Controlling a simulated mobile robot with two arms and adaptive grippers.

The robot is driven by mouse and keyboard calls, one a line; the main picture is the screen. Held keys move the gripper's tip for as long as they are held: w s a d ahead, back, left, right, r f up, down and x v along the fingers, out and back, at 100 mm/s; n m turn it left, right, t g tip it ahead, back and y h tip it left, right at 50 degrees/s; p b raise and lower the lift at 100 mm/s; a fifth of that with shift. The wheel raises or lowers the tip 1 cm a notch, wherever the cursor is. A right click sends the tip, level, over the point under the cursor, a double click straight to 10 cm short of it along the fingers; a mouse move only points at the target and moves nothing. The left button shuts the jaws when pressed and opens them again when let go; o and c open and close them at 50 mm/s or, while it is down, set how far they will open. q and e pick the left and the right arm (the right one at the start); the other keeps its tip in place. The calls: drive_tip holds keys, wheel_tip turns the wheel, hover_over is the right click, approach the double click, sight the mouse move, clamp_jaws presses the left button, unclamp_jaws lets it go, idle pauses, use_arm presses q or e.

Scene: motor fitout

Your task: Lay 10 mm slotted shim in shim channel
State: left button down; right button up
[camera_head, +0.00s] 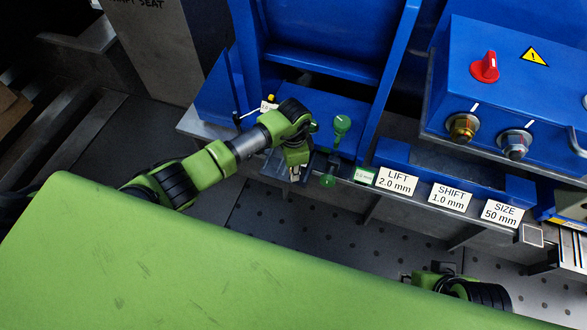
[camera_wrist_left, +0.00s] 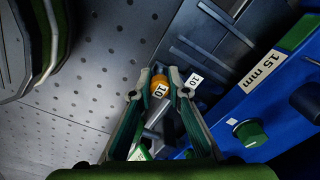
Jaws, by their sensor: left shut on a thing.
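My left gripper (camera_head: 296,176) is low at the front edge of the blue machine, beside the green knobs. In the left wrist view, its two fingers (camera_wrist_left: 161,92) are closed around a small part with an orange round top and a white "10" tag, the 10 mm shim (camera_wrist_left: 159,81). A second white "10" label (camera_wrist_left: 194,80) shows just right of the fingertips; I cannot tell what it is fixed to. A grey metal piece with slots (camera_wrist_left: 197,52) lies beyond the fingertips. I cannot clearly tell the shim channel. My right gripper is mostly hidden at the lower right.
A blue rail carries a "15 mm" label (camera_wrist_left: 262,73) and a green knob (camera_wrist_left: 251,133). A blue control box (camera_head: 510,90) is at right. The perforated floor (camera_head: 290,225) is clear.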

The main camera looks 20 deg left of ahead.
use_arm(q)
drive_tip(key=shift+f, duration=0.35)
idle(0.6)
drive_tip(key=c, duration=1.9)
unclamp_jaws()
